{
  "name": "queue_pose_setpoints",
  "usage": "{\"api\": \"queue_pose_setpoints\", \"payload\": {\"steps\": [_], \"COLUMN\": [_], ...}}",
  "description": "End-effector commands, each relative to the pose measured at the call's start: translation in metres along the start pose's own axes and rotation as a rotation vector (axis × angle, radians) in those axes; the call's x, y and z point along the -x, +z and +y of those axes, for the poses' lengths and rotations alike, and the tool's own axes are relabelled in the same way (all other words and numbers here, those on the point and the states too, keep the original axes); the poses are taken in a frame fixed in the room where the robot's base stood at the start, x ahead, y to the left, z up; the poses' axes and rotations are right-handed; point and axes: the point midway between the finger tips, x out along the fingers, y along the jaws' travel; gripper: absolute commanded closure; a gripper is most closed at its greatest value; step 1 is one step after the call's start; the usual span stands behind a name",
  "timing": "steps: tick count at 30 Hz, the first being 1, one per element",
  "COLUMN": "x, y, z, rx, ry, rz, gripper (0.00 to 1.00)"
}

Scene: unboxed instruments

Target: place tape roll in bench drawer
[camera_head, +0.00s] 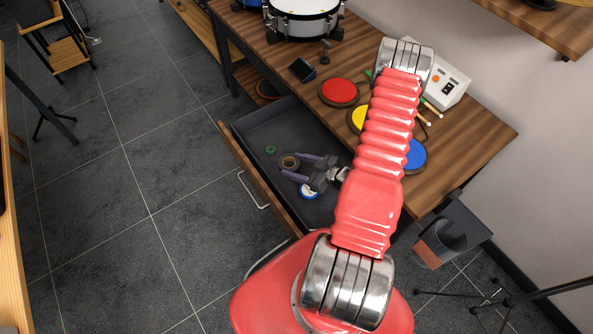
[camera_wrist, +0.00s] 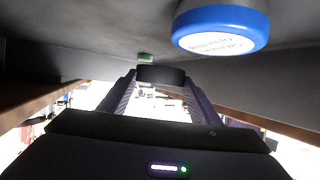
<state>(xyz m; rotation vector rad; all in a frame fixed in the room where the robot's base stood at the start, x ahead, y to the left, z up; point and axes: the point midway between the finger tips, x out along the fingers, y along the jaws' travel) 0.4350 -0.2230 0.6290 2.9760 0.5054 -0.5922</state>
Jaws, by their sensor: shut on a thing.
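The tape roll (camera_head: 289,162) is a small dark brown ring at the tips of my gripper (camera_head: 294,165). My gripper is shut on it, and the roll shows as a dark band between the fingertips in the wrist view (camera_wrist: 161,75). The bench drawer (camera_head: 262,115) is pulled open, with a dark grey inside and a wooden front. The roll is within the drawer's outline, low over its floor near the front wall. I cannot tell whether it touches the floor.
A blue and white round tin (camera_head: 309,191) and a small green item (camera_head: 270,150) lie in the drawer. The drawer's back part is clear. The wooden bench (camera_head: 460,150) above holds drum pads, a white box (camera_head: 446,87) and a drum (camera_head: 303,20).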

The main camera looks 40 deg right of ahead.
Motion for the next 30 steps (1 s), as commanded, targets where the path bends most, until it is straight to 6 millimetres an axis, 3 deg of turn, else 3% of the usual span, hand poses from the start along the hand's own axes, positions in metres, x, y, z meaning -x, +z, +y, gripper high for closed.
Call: {"api": "queue_pose_setpoints", "payload": {"steps": [10, 23, 24, 30], "x": [-0.013, -0.015, -0.015, -0.015], "y": [0.032, 0.036, 0.036, 0.036], "z": [0.000, 0.000, 0.000, 0.000], "rx": [0.000, 0.000, 0.000, 0.000], "ry": [0.000, 0.001, 0.001, 0.001], "rz": [0.000, 0.000, 0.000, 0.000], "gripper": [0.65, 0.65, 0.41, 0.27]}}
